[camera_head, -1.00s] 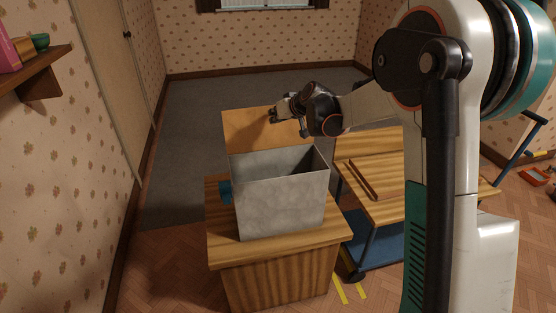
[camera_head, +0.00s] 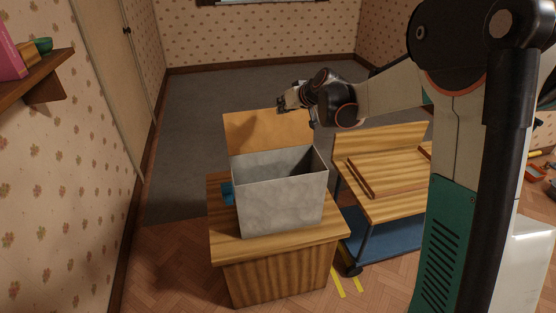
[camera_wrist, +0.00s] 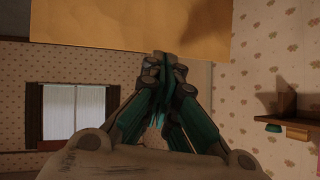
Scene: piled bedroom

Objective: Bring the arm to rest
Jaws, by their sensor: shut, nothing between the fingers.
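My gripper (camera_head: 282,104) is held in the air above and behind the grey open-topped box, near the top edge of an upright wooden panel (camera_head: 262,130). In the wrist view my gripper (camera_wrist: 163,62) has its fingers together with nothing between them. The wooden panel also fills the top of the wrist view (camera_wrist: 120,25). My arm reaches in from the right of the head view.
The grey box (camera_head: 280,205) stands on a wooden cabinet (camera_head: 275,250); its inside is mostly hidden. A trolley with a wooden top (camera_head: 395,200) stands to its right. A wall shelf (camera_head: 40,85) is at left. Grey floor (camera_head: 200,110) behind is clear.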

